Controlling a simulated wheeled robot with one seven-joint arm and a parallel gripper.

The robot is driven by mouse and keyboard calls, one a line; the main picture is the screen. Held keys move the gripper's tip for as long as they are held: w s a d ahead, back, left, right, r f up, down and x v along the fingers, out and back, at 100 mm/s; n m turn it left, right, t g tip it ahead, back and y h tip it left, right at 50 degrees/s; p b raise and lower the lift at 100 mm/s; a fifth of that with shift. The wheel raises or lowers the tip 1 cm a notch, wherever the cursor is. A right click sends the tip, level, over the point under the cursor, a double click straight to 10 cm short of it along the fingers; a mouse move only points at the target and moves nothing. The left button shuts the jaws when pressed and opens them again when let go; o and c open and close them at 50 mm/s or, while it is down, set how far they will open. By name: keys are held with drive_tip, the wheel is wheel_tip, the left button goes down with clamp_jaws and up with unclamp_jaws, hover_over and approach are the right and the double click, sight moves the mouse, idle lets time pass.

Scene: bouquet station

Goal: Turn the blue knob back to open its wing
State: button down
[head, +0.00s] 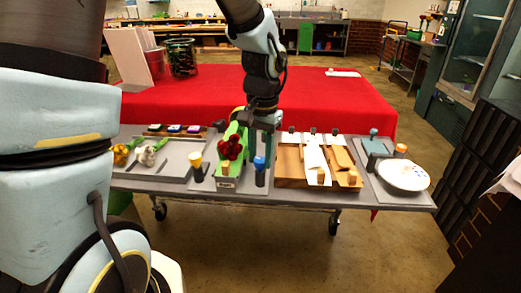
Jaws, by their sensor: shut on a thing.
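The blue knob (259,163) stands on a dark post near the front edge of the grey table. My gripper (262,151) reaches down from above and is shut on the blue knob; its fingers partly hide the knob's top. Just left of it is a green holder (232,180) with dark red flowers (231,147) in it. Which part of the holder is the knob's wing, and how far it stands open, I cannot tell at this size.
A yellow-topped post (196,160) stands left of the holder, beside a grey tray (165,171). A wooden block (289,165) with white and tan strips is close on the right. Farther right is a white plate (404,176). A red-covered table (330,98) lies behind.

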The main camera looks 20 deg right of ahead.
sight(260, 160)
drive_tip(key=m+p, duration=0.3)
drive_tip(key=m, duration=0.3)
drive_tip(key=shift+r+p, duration=0.15)
drive_tip(key=shift+p, duration=0.2)
drive_tip(key=m+p, duration=0.3)
drive_tip(key=m, duration=0.2)
drive_tip(key=shift+m, duration=0.3)
drive_tip(key=c, duration=0.5)
unclamp_jaws()
wheel_tip(260, 160, up, 10)
drive_tip(key=shift+s+r, duration=0.2)
drive_tip(key=shift+r, duration=0.05)
